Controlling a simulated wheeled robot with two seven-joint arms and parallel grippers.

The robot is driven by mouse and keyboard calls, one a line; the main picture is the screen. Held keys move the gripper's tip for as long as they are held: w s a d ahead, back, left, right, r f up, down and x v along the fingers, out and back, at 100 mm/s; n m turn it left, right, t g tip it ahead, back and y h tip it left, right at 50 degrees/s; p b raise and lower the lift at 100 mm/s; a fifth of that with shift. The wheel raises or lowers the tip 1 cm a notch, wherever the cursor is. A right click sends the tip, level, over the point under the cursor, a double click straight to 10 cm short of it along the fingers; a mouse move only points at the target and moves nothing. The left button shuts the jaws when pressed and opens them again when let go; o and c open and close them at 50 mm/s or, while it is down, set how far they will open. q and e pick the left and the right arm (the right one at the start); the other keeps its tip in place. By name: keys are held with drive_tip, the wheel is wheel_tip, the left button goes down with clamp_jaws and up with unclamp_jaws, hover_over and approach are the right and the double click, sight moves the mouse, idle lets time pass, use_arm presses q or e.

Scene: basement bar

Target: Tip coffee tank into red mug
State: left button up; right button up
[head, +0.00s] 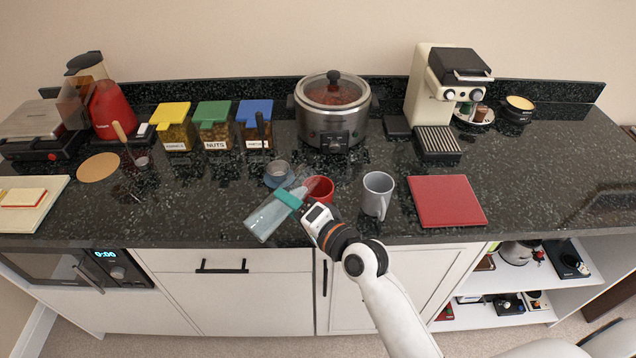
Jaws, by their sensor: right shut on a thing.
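The coffee tank (265,218) is a clear container with a teal band, at the counter's front edge. It looks tilted, its upper right end close to the red mug. My right gripper (302,207) is shut on the tank near the teal band. The red mug (322,187) stands on the counter just behind the gripper, partly hidden by the tank and gripper. I cannot tell whether they touch, or whether the tank holds any coffee. My left gripper is not in view.
A grey mug (377,192) stands right of the red one, beside a red board (446,201). A blue-grey cup (277,171) is behind the tank. A slow cooker (333,118), jars and a coffee machine (433,92) line the back. The counter's right end is mostly clear.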

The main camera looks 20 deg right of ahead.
drive_tip(key=shift+w+d+r+m+p, duration=0.15)
drive_tip(key=shift+d+r+m+p, duration=0.1)
drive_tip(key=shift+r+m+p, duration=0.3)
drive_tip(key=shift+w+d+f+m+p, duration=0.1)
drive_tip(key=shift+d+f+m+p, duration=0.1)
drive_tip(key=shift+m+p, duration=0.45)
idle(1.5)
drive_tip(key=shift+r+p, duration=0.2)
drive_tip(key=shift+p, duration=0.1)
